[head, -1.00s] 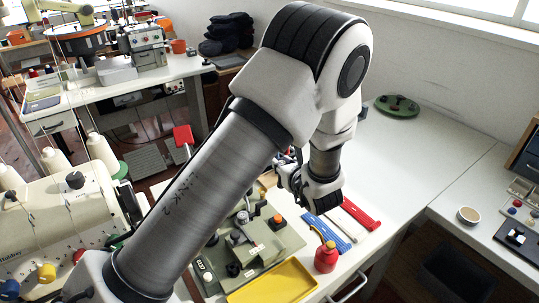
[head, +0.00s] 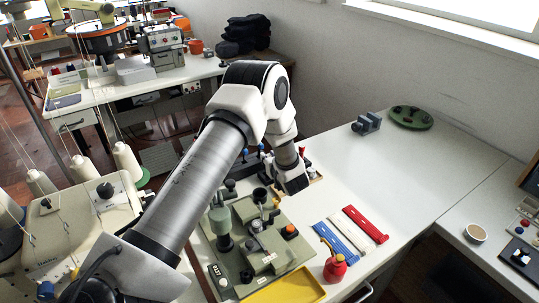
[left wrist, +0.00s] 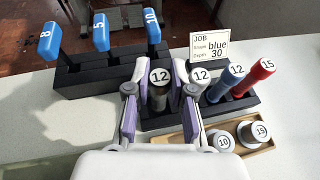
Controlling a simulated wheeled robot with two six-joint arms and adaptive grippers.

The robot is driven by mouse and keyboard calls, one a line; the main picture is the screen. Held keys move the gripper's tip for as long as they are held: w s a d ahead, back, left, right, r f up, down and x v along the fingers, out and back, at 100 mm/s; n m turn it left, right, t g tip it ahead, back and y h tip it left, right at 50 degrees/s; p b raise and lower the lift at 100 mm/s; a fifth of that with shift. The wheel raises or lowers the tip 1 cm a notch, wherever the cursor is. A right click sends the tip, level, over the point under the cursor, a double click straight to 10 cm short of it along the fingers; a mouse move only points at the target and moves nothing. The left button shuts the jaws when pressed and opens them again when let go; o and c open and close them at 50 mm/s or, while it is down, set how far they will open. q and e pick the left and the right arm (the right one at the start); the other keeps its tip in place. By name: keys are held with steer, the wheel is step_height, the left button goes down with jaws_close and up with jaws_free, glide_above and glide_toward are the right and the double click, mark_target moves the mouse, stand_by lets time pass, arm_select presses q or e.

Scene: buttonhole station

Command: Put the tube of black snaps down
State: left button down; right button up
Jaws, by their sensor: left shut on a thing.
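My left gripper (left wrist: 160,92) is shut on the tube of black snaps (left wrist: 160,77), a dark tube with a pale cap marked 12. The tube is upright between the fingers, at the left end of a black rack (left wrist: 240,103). I cannot tell whether its lower end is seated in the rack, as the fingers and wrist hide it. In the head view, my left gripper (head: 292,182) is low over the back of the bench, and the tube is hidden there. My right gripper is not in view.
A white tube (left wrist: 201,76), a blue tube (left wrist: 226,83) and a red tube (left wrist: 255,75) stand in the rack. A job card (left wrist: 216,46) is behind. Blue-handled tools (left wrist: 101,32) stand left, and a wooden tray (left wrist: 262,145) lies in front.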

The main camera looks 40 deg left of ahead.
arm_select(q)
steer(key=shift+f, duration=0.3)
steer(key=shift+f+b, duration=0.15)
steer(key=shift+b, duration=0.25)
steer(key=c, duration=1.3)
jaws_free()
steer(key=shift+r+p, duration=0.2)
steer(key=shift+p, duration=0.1)
steer(key=b+v, duration=0.3)
steer(key=v, duration=0.9)
steer(key=shift+f, duration=0.1)
